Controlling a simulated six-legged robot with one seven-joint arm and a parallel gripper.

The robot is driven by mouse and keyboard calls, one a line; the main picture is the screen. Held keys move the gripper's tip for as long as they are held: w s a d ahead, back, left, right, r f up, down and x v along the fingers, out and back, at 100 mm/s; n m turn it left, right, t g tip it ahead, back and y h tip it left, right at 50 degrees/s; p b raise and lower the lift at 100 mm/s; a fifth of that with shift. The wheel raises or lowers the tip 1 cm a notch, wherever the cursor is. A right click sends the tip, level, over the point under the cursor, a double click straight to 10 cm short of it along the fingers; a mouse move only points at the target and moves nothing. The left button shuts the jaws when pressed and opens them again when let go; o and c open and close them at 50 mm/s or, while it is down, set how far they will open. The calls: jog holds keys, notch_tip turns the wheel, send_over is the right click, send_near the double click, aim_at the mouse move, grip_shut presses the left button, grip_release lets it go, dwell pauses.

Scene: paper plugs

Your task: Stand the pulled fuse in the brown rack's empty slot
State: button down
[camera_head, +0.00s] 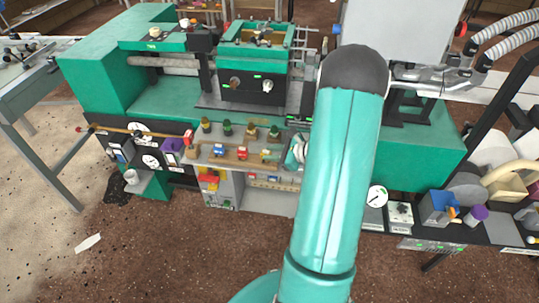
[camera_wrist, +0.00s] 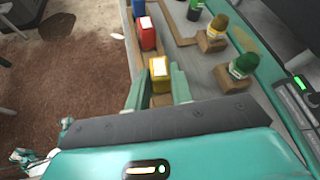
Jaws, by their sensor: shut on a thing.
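My gripper (camera_wrist: 158,88) is shut on the yellow fuse (camera_wrist: 159,72), with one pale green finger on each side of it. The yellow fuse is roughly upright and has a white top. It also shows in the head view (camera_head: 265,154), at the tips of my gripper (camera_head: 275,156). The brown rack (camera_head: 230,153) lies along the front of the grey bench top. A red fuse (camera_wrist: 147,33) and a blue fuse (camera_wrist: 138,8) stand in line beyond the yellow one. The yellow fuse's lower end is partly hidden, so I cannot tell whether it is seated.
Several knobbed plugs on brown blocks stand behind the rack, including a green one (camera_wrist: 240,66) and a yellow one (camera_wrist: 217,28). A teal machine (camera_head: 255,62) rises behind. The brown floor (camera_wrist: 75,70) in front is mostly clear.

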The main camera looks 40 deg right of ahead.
jog(key=shift+d+r, duration=0.1)
jog(key=shift+r, duration=0.05)
jog(key=shift+r, duration=0.25)
jog(key=r, duration=0.3)
jog(key=shift+w+a+r, duration=0.1)
jog(key=shift+w+a, duration=0.05)
jog(key=shift+a, duration=0.15)
jog(key=w+a+r, duration=0.4)
jog(key=a+r, duration=0.5)
jog(key=a, duration=0.4)
jog(key=w+a, duration=0.3)
jog(key=a, duration=0.6)
jog(key=w+a+f+m+h, duration=0.1)
jog(key=w+a, duration=0.3)
jog(key=a, duration=0.5)
jog(key=shift+w+a, duration=0.2)
jog(key=shift+w, duration=0.05)
